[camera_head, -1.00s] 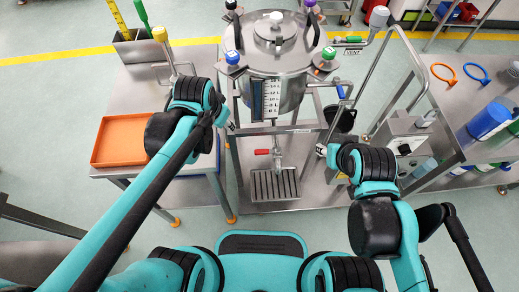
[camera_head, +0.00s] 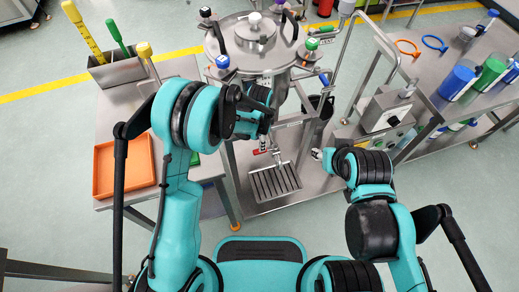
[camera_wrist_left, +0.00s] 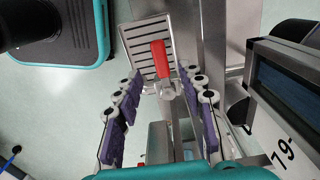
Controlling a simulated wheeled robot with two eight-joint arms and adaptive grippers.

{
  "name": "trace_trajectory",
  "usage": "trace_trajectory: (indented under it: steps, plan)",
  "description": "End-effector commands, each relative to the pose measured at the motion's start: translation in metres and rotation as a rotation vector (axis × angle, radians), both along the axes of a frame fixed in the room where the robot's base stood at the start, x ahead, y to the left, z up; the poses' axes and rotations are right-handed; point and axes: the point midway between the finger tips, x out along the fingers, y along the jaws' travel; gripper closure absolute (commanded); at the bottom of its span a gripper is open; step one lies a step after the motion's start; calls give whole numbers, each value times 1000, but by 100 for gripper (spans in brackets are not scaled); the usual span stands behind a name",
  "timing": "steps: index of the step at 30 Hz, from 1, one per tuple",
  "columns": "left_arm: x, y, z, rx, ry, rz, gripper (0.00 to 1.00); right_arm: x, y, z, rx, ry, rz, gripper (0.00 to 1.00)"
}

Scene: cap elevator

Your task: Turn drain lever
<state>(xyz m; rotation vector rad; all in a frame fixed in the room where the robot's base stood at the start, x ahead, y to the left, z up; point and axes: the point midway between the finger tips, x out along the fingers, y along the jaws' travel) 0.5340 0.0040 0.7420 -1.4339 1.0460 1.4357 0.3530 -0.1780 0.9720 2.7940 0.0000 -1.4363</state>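The red drain lever (camera_wrist_left: 160,60) shows in the left wrist view, sticking out over the slotted drain tray (camera_wrist_left: 140,45). It also shows small in the head view (camera_head: 262,151), below my left wrist and above the drain tray (camera_head: 274,182). In the left wrist view my left gripper (camera_wrist_left: 160,88) is open, with one purple-padded finger on each side of the lever's valve and nothing between the pads that I can see touched. In the head view its fingers are mostly hidden by the wrist. My right gripper (camera_head: 318,155) is right of the tray, too small to read.
The steel vessel (camera_head: 257,35) with several coloured caps stands behind my left wrist. A display box (camera_wrist_left: 285,85) is close on the right in the wrist view. An orange tray (camera_head: 125,167) lies on the left table. A control box (camera_head: 387,108) stands at right.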

Motion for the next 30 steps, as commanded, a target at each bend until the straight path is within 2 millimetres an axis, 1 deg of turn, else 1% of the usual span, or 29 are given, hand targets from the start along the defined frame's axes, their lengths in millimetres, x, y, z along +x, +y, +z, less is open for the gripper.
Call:
trace_trajectory:
  steps: [1,3,9,14,21,23,24,25,26,30]
  plan:
    - [0,0,-13,-1,0,1,60,0,0,-7,0,0,0,60]
    - [0,0,-25,-1,-1,1,60,0,0,-13,0,0,0,60]
    - [1,0,-52,-2,-2,2,60,0,0,-23,0,0,0,60]
    - [0,0,-59,-3,-2,2,60,0,0,-26,0,0,0,60]
    - [0,0,-59,-3,-2,2,60,0,0,-25,0,0,0,60]
    - [0,0,-59,-3,-2,2,76,0,0,-25,0,0,0,60]
    - [0,0,-59,-3,-2,2,87,0,0,-25,0,0,0,60]
    - [0,0,-59,-3,-2,2,95,0,0,-25,0,0,0,60]
    - [0,0,-59,-3,-2,2,100,0,0,-25,0,0,0,60]
    - [0,0,-59,-3,-2,2,100,0,0,-25,0,0,0,60]
